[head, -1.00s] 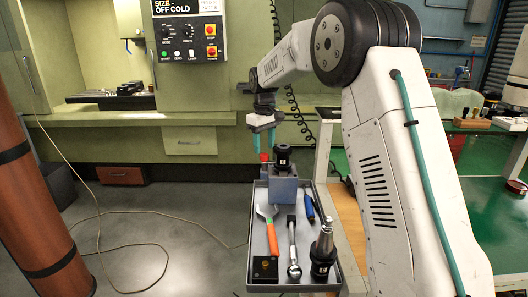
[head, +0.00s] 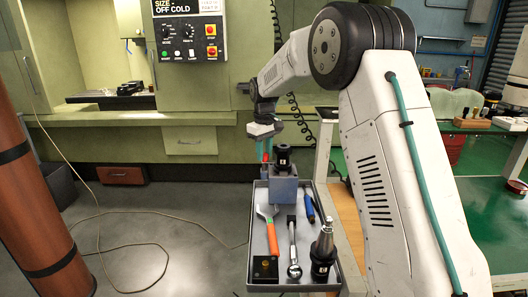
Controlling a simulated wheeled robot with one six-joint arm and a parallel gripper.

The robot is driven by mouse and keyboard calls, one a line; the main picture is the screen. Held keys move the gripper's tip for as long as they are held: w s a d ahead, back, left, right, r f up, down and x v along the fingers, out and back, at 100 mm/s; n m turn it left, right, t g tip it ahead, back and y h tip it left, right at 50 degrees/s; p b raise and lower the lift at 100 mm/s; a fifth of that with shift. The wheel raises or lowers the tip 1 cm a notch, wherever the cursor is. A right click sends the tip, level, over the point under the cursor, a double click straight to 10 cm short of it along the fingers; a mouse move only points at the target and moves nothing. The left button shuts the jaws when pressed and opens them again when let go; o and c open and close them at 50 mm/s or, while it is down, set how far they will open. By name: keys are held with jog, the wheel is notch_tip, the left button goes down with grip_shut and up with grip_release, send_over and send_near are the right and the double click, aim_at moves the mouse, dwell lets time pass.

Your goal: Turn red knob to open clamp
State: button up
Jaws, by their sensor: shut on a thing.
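The red knob (head: 264,158) is small and sits at the far left side of the grey-blue clamp block (head: 284,188) on the cart tray. A black tool holder (head: 283,157) stands upright in the top of the block. My gripper (head: 264,152) has teal fingers that point down and is shut on the red knob, left of the black holder. Only a little red shows between and below the fingers. The clamp's jaw opening is hidden by the holder and too small to judge.
On the tray (head: 255,237) lie an orange-handled wrench (head: 272,237), a ratchet (head: 293,250) and a blue-handled tool (head: 310,208). A small black box (head: 265,268) and a second tool holder (head: 323,258) stand at the near end. Floor left of the cart is mostly clear, with a cable.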

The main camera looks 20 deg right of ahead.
jog(key=shift+m, duration=0.4)
jog(key=m, duration=0.8)
jog(key=shift+m, duration=0.3)
jog(key=m, duration=0.4)
jog(key=shift+m, duration=1.8)
jog(key=shift+r+m, duration=0.1)
jog(key=shift+m, duration=0.2)
jog(key=o, duration=1)
